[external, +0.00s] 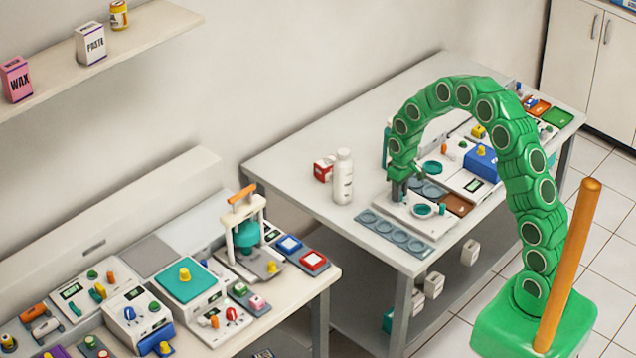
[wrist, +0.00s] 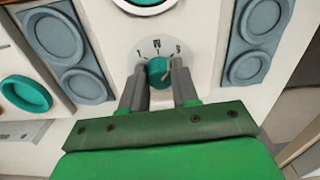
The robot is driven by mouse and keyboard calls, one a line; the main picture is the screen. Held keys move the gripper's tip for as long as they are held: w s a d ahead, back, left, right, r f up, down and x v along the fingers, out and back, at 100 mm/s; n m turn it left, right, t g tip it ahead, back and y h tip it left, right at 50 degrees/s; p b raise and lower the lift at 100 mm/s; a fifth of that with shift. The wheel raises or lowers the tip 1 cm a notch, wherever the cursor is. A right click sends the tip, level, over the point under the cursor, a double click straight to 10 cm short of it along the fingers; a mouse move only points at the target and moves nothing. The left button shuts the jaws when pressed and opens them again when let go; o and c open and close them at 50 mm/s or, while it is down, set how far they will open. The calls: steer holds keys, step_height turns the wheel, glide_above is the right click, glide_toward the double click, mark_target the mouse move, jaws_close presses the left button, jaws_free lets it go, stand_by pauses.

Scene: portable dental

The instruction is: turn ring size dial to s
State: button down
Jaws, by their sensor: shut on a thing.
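The ring size dial (wrist: 159,71) is a small teal knob on a pale panel in the wrist view. Small dark marks arc above it: an M-like mark at the top, an S-like mark on the right, and one on the left too small to read surely. A light line shows on the knob's right part, but its exact setting is unclear. My gripper (wrist: 162,80) has its two grey fingers shut on the dial, one on each side. In the external view my gripper (external: 399,190) points down at the pale unit on the far table, and the dial is hidden there.
Grey plates with round recesses (wrist: 50,35) flank the panel; one also lies at the table's front edge (external: 396,234). A white bottle (external: 343,177) and a red box (external: 323,169) stand left of my gripper. A blue block (external: 481,165) sits to the right.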

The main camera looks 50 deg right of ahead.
steer(key=c, duration=0.8)
jaws_free()
steer(key=shift+c, duration=0.2)
steer(key=shift+r, duration=0.15)
step_height(320, 180, up, 7)
steer(key=shift+r, duration=0.3)
steer(key=shift+s, duration=0.1)
